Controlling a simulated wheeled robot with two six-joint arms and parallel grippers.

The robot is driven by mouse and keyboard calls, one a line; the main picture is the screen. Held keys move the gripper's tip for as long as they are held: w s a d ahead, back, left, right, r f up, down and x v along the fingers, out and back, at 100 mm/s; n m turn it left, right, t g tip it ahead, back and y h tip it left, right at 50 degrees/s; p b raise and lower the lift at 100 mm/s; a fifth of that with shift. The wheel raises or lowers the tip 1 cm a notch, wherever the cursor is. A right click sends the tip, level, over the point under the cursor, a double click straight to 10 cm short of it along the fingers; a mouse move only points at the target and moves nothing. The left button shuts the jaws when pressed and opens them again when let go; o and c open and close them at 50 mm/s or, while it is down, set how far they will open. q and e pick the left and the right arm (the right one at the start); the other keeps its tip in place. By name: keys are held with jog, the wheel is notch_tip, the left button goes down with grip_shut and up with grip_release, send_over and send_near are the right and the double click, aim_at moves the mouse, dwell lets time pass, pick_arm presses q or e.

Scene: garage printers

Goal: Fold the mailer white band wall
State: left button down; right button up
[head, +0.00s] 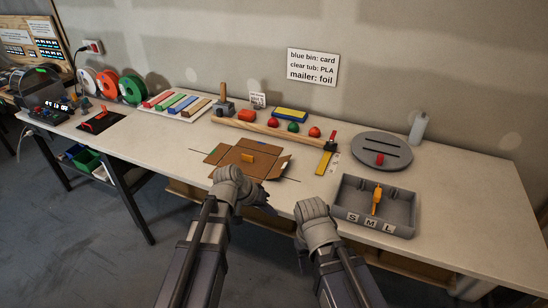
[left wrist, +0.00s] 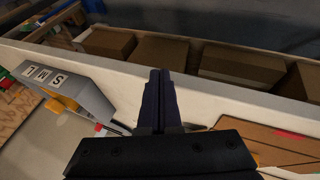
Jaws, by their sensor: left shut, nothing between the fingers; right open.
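The brown cardboard mailer (head: 229,157) lies spread flat on the bench with its walls folded outward, and a small yellow-orange block (head: 248,158) sits on its middle. A wall with a small white mark (head: 285,164) is on its right side. In the left wrist view part of the mailer (left wrist: 260,140) shows at lower right, with a red mark on it. My left gripper (head: 268,209) is shut and empty at the bench's front edge, just in front of the mailer; its closed fingers (left wrist: 161,85) show in the left wrist view. My right gripper (head: 301,241) is open, to the right; its fingers are mostly hidden.
A grey tray (head: 402,210) labelled S, M, L stands to the right, holding an orange item. Boxes (left wrist: 240,66) sit below the bench edge.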

pick_arm(q)
jog(key=w+a+r+n+t+h+p, duration=0.1)
jog(key=w+a+r+t+p, duration=0.15)
jog(key=w+a+r, duration=0.35)
jog(key=w+a+r+n+t+h+p, duration=0.1)
jog(key=w+a+r+t+p, duration=0.2)
jog(key=r, duration=0.4)
pick_arm(e)
notch_tip(320, 180, up, 8)
jog(key=f, duration=0.1)
pick_arm(q)
jog(key=g+b, duration=0.1)
jog(key=b, duration=0.6)
send_near(281, 172)
jog(key=w, duration=0.2)
jog(key=w+d, duration=0.1)
jog(key=w, duration=0.1)
jog(key=shift+d+f, duration=0.1)
jog(key=shift+f, duration=0.15)
jog(key=shift+s+d+f+b, duration=0.2)
jog(key=shift+d+f+b, duration=0.35)
jog(key=shift+f+b, duration=0.35)
jog(key=shift+s+d+f+b, duration=0.15)
jog(key=shift+d+f+b, duration=0.35)
jog(key=shift+f+b, duration=0.05)
pick_arm(e)
notch_tip(281, 172, down, 9)
pick_arm(q)
jog(key=shift+d, duration=0.1)
